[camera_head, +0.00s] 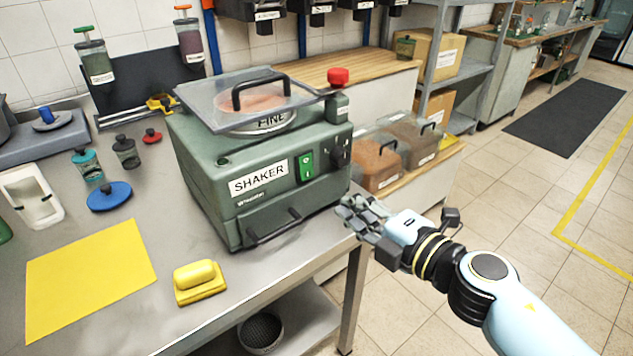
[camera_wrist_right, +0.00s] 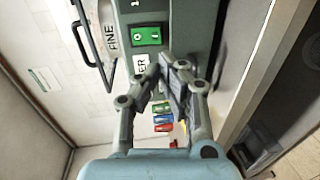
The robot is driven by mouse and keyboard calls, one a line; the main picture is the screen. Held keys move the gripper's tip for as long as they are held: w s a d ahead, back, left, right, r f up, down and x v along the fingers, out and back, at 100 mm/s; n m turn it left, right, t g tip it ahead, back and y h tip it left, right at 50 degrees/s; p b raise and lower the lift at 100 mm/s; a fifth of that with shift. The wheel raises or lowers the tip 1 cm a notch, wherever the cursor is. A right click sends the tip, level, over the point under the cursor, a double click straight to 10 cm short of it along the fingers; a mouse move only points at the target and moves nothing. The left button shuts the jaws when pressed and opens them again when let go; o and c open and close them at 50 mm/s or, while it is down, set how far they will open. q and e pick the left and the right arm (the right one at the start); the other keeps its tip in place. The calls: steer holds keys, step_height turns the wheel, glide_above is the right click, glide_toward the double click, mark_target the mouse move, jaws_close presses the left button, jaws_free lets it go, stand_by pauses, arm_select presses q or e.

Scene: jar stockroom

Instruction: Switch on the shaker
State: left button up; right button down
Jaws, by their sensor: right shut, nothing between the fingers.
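The shaker (camera_head: 200,165) is a green box on the steel table, with a clear-lidded sieve on top. Its front carries a white SHAKER label, a green rocker switch (camera_head: 306,167) with white marks and a black knob (camera_head: 340,150). I cannot tell which side of the rocker is pressed. In the right wrist view the green switch (camera_wrist_right: 147,36) lies beyond my fingertips. My right gripper (camera_head: 352,211) is shut and empty, at the table's front right corner, below and right of the switch. It also shows in the right wrist view (camera_wrist_right: 164,68). My left gripper is out of view.
A drawer handle (camera_head: 273,228) juts from the shaker's front. A red knob (camera_head: 338,77) tops its right rear corner. Lidded bins (camera_head: 378,160) stand behind the gripper. Open floor is at the right.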

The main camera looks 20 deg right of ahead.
mark_target(308, 179)
steer(key=b+x, duration=0.1)
steer(key=x, duration=0.9)
steer(key=b, duration=0.2)
steer(key=shift+w+f+t+b, duration=0.1)
steer(key=shift+w+t+b, duration=0.2)
